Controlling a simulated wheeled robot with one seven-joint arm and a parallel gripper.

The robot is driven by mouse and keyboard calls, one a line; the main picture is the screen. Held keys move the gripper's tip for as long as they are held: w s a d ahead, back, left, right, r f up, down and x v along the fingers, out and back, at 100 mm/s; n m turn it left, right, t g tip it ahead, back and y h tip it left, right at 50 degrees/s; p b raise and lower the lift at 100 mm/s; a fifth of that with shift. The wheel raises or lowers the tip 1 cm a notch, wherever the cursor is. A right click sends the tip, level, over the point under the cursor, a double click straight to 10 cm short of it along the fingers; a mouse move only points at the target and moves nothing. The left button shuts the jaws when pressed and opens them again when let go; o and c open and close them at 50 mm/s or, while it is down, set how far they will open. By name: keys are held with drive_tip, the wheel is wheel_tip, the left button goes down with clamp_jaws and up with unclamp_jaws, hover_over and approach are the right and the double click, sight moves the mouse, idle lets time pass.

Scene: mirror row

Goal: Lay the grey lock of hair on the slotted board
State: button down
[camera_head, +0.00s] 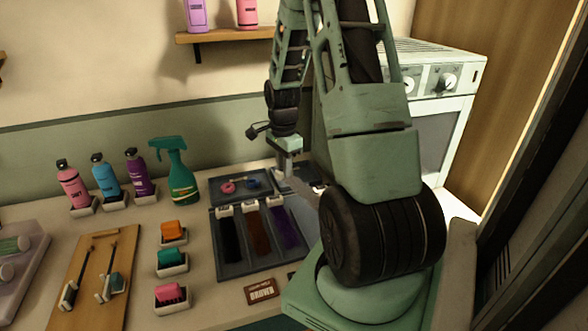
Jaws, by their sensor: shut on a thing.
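My gripper (285,166) is low over the back right part of the dark slotted board (226,272). It looks shut on a pale grey strip (302,189), which seems to be the grey lock of hair. The strip slants down to the right and my arm hides part of it. The board holds a black lock (231,240), a brown lock (258,233) and a purple lock (285,228) side by side, each with a white clip at its back end. The board's right side is partly hidden behind my arm, and I cannot tell whether the strip touches it.
A small tray (215,198) with a pink ring lies behind the board. A green spray bottle (177,172) and several coloured bottles (106,180) stand at the back left. Orange, green and pink blocks (171,293) sit in holders left of the board, beside a wooden board (73,311).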

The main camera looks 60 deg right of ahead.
drive_tip(key=w+a+f+n+p, duration=0.1)
drive_tip(key=w+a+n+p, duration=0.2)
drive_tip(key=a+n, duration=0.8)
drive_tip(key=w+a+f+n+p, duration=0.1)
drive_tip(key=w+a+n+p, duration=0.3)
drive_tip(key=a+n, duration=0.7)
drive_tip(key=a+p, duration=0.2)
drive_tip(key=a, duration=0.3)
drive_tip(key=shift+w+a+n, duration=0.2)
drive_tip(key=shift+a+n, duration=0.1)
drive_tip(key=shift+n, duration=0.1)
drive_tip(key=shift+s+p, duration=0.35)
drive_tip(key=shift+p, duration=0.9)
